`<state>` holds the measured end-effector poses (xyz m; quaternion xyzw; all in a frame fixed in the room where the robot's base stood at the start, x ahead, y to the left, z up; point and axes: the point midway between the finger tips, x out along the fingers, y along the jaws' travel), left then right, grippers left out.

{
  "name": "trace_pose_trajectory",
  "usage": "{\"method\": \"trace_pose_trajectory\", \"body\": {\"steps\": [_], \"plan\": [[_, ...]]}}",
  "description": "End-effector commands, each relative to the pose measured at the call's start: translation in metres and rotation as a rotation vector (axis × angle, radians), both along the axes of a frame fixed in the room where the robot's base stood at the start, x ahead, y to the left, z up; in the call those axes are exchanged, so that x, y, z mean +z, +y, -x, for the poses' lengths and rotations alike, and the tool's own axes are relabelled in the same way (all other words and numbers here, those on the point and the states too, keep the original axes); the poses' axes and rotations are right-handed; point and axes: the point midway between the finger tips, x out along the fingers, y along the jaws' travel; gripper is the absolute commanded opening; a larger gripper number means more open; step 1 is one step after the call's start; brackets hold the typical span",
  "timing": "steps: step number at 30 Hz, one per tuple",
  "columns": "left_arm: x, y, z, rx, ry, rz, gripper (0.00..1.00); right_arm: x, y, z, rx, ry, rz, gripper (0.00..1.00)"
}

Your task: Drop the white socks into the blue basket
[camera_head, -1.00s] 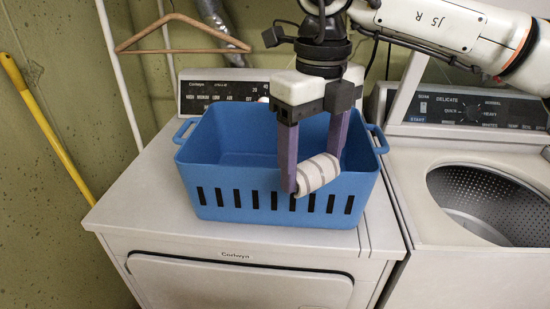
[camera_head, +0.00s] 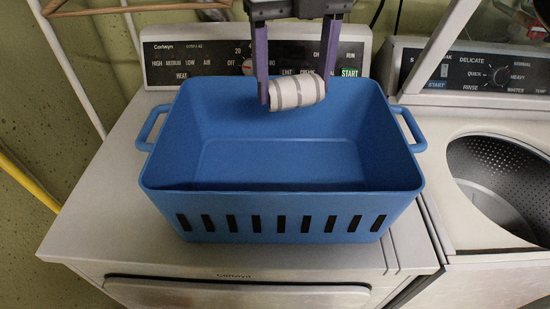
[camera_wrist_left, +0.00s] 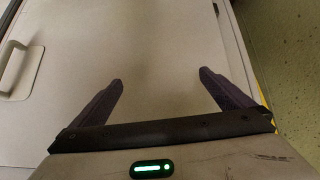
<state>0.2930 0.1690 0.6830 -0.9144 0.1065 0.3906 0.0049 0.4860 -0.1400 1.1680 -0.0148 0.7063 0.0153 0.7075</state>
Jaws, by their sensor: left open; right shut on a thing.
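The white socks (camera_head: 297,93) are a rolled bundle with grey stripes. My right gripper (camera_head: 296,96) is shut on the socks, with its purple fingers at the two ends of the roll. In the head view the socks show over the back half of the blue basket (camera_head: 280,216). The basket stands on the dryer top, and the part of its inside that shows is empty. My left gripper (camera_wrist_left: 160,84) shows only in the left wrist view. It is open and empty, facing a pale appliance front.
The basket stands on the white dryer (camera_head: 100,215), before its control panel (camera_head: 200,60). A washer (camera_head: 475,270) with an open drum (camera_head: 500,185) is at the right. A yellow pole (camera_head: 30,183) and a wooden hanger (camera_head: 140,9) are at the left. A handle (camera_wrist_left: 16,68) shows in the left wrist view.

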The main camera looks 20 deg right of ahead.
Motion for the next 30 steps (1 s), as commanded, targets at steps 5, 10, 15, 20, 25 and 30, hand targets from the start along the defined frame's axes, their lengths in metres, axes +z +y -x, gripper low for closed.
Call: {"method": "trace_pose_trajectory", "body": {"steps": [5,10,15,20,25,30], "plan": [[-0.013,0.000,0.003,0.000,0.007,0.000,1.00,-0.025,0.000,0.000,0.000,0.000,0.001,0.44],[-0.026,0.000,0.003,-0.001,0.006,0.000,1.00,-0.044,0.000,0.000,0.001,0.000,0.001,0.44],[-0.027,0.000,-0.001,-0.001,0.000,0.000,1.00,-0.048,0.000,0.000,0.001,0.000,0.001,0.44],[-0.024,-0.001,-0.006,-0.001,-0.010,0.000,1.00,-0.047,0.000,0.000,0.001,0.000,0.000,0.44],[-0.023,-0.001,-0.006,-0.001,-0.011,0.000,1.00,-0.047,0.000,0.000,0.001,0.000,0.000,0.88],[-0.023,-0.001,-0.006,-0.001,-0.011,0.000,1.00,-0.047,0.000,0.000,0.001,0.000,0.000,0.88]]}}
